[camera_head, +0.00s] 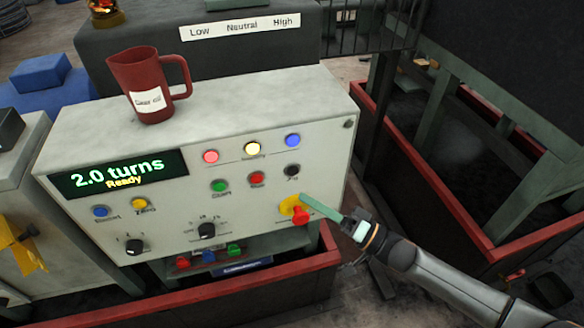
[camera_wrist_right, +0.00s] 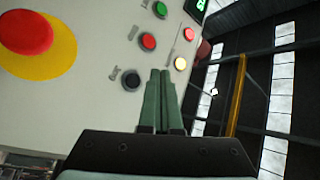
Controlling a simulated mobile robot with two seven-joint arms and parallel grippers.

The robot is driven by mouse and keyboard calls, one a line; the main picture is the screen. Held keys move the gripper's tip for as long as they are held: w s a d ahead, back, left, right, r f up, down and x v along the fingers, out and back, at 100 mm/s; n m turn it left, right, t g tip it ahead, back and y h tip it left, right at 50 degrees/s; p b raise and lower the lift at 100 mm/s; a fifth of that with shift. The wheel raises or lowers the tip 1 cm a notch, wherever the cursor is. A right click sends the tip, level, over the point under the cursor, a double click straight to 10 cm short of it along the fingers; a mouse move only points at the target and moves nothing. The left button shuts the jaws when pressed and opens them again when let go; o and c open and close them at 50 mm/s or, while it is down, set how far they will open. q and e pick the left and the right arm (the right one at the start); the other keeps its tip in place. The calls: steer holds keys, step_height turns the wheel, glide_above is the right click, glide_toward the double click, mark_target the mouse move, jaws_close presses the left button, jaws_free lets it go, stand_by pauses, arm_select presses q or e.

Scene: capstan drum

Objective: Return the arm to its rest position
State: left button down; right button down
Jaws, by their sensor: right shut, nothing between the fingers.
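My right gripper (camera_head: 306,200) reaches in from the lower right in the head view, its green fingers in front of the right side of a pale control panel (camera_head: 190,218). In the right wrist view the gripper (camera_wrist_right: 160,74) has its two fingers together, with nothing between them. The fingers point past the panel's edge; contact cannot be told. A red emergency-stop knob (camera_head: 299,219) on a yellow disc is close by the fingers; it also shows at upper left in the right wrist view (camera_wrist_right: 26,32). My left gripper is not in view.
A dark red jug (camera_head: 137,82) stands on the panel's top. The display (camera_head: 118,175) reads "2.0 turns Ready". Coloured buttons, such as a green one (camera_head: 219,186), and dials cover the panel face. A red-edged rail (camera_head: 430,175) and green frame stand to the right.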

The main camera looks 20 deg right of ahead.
steer(key=s+d+f+n+g+h, duration=0.2)
steer(key=s+f+n+g+h, duration=0.2)
steer(key=s+f+h, duration=0.8)
steer(key=s+f+g, duration=0.1)
steer(key=s+f, duration=0.4)
steer(key=f, duration=0.4)
steer(key=shift+h, duration=0.3)
steer(key=shift+w+a+f, duration=0.1)
stand_by(0.4)
